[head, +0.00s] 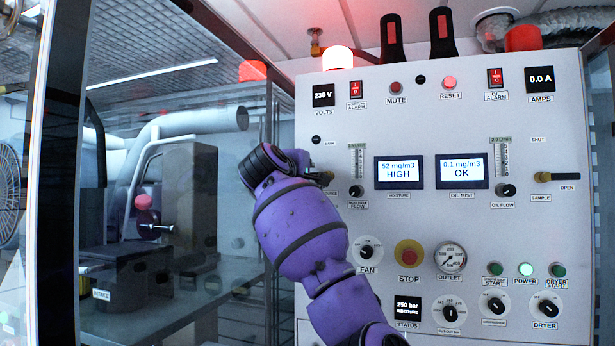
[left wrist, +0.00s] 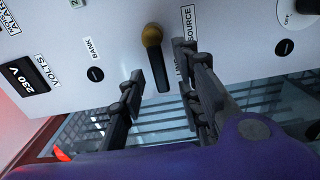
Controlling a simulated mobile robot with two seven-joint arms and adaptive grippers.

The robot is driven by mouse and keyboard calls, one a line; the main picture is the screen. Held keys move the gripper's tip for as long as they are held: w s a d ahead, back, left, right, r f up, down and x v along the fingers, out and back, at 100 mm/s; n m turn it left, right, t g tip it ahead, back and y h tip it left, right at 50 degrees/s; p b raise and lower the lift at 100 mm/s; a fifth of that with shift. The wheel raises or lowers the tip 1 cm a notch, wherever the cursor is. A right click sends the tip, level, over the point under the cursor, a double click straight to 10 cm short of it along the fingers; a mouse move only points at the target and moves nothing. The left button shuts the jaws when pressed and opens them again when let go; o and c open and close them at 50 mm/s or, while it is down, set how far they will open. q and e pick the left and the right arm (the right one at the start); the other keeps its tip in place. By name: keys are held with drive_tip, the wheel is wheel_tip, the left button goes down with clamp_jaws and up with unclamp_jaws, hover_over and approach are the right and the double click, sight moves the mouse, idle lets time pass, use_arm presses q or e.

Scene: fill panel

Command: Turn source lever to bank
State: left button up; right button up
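The source lever (left wrist: 162,75) sits on the panel in the left wrist view, a black handle on a brass pivot. My left gripper (left wrist: 160,65) is open, one finger on each side of the handle, with a visible gap to each. My right gripper is not in view.
The white panel (head: 380,275) carries knobs, gauges and switches, including the red stop button (head: 409,254) close to my left arm and the moisture flow knob (head: 356,191) beside the lever. A glass enclosure (head: 200,60) with pipes stands to the left.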

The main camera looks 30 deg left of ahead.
use_arm(q)
clamp_jaws()
drive_tip(key=shift+m, duration=0.3)
drive_tip(key=r+m, duration=0.1)
drive_tip(key=m, duration=0.2)
drive_tip(key=shift+r, duration=0.2)
drive_tip(key=m, duration=0.2)
drive_tip(key=d+r+m, duration=0.1)
drive_tip(key=m, duration=0.2)
drive_tip(key=shift+w+r, duration=0.1)
drive_tip(key=shift+r, duration=0.1)
drive_tip(key=m, duration=0.1)
drive_tip(key=d+m, duration=0.1)
drive_tip(key=m, duration=0.1)
drive_tip(key=r+m, duration=0.1)
drive_tip(key=shift+w+d+m, duration=0.15)
drive_tip(key=shift+w+m, duration=0.05)
drive_tip(key=shift+m, duration=0.1)
drive_tip(key=shift+w+d+r+m, duration=0.1)
drive_tip(key=shift+d+m, duration=0.35)
drive_tip(key=shift+m, duration=0.75)
drive_tip(key=shift+w+d+r+m, duration=0.1)
drive_tip(key=shift+d+m, duration=0.35)
drive_tip(key=shift+m, duration=0.75)
